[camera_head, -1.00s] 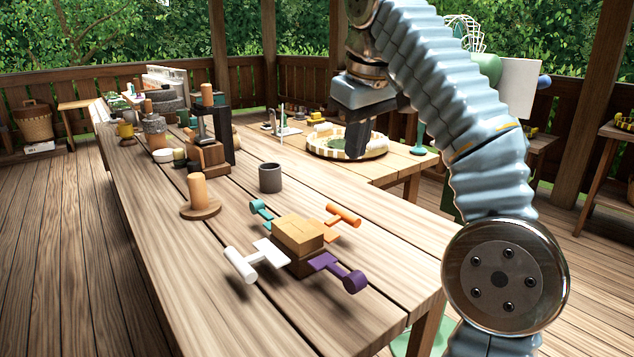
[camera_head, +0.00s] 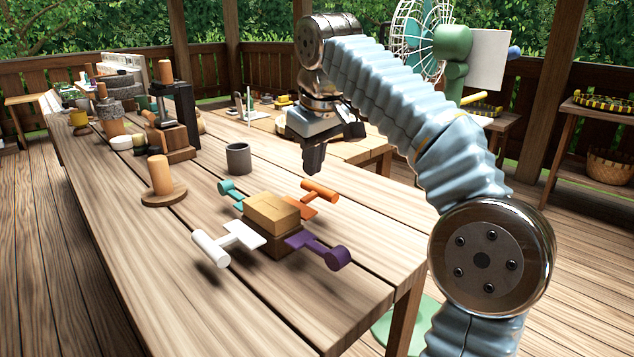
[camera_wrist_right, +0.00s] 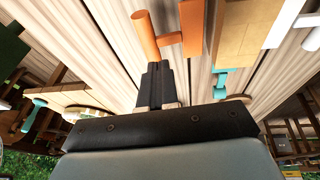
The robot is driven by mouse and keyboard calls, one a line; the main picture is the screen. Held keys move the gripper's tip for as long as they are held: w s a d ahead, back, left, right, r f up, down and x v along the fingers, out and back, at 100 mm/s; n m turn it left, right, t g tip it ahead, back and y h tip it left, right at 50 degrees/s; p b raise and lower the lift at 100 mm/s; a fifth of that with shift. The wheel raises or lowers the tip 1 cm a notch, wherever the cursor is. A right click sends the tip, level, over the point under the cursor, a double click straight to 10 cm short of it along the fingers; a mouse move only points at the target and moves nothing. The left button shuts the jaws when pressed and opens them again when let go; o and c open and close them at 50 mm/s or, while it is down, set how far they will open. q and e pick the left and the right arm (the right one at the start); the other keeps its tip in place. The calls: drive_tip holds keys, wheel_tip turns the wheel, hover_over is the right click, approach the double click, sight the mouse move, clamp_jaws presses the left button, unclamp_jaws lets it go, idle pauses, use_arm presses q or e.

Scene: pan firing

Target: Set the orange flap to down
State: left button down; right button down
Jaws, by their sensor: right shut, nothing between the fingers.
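A wooden block (camera_head: 272,211) on the table carries flaps with round crossbar handles. The orange flap (camera_head: 319,191) juts from its far right side, raised off the table. In the right wrist view the orange flap's handle (camera_wrist_right: 145,36) and plate (camera_wrist_right: 191,28) show at the top. The white flap (camera_head: 212,248), teal flap (camera_head: 229,189) and purple flap (camera_head: 337,257) stick out from the other sides. My right gripper (camera_head: 314,168) points down, shut and empty, just beyond the orange handle. Whether it touches the handle is unclear. My left gripper is not in view.
A grey cup (camera_head: 238,158) and a wooden peg on a round base (camera_head: 161,181) stand behind the block. A dark wooden press (camera_head: 179,125) stands farther back. The table front (camera_head: 330,310) is clear. A fan (camera_head: 424,38) stands behind my right arm.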

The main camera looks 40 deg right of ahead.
sight(321, 187)
drive_tip(key=shift+d+f+b, duration=0.15)
drive_tip(key=shift+d+f, duration=0.1)
drive_tip(key=shift+f, duration=0.4)
drive_tip(key=shift+d+f+b, duration=0.15)
drive_tip(key=shift+d+f, duration=0.1)
drive_tip(key=shift+f, duration=0.35)
drive_tip(key=shift+d+f, duration=0.45)
drive_tip(key=shift+f, duration=0.4)
drive_tip(key=shift+r+p, duration=0.8)
drive_tip(key=shift+r, duration=0.3)
drive_tip(key=p+v, duration=0.3)
drive_tip(key=v, duration=1)
drive_tip(key=shift+s, duration=0.15)
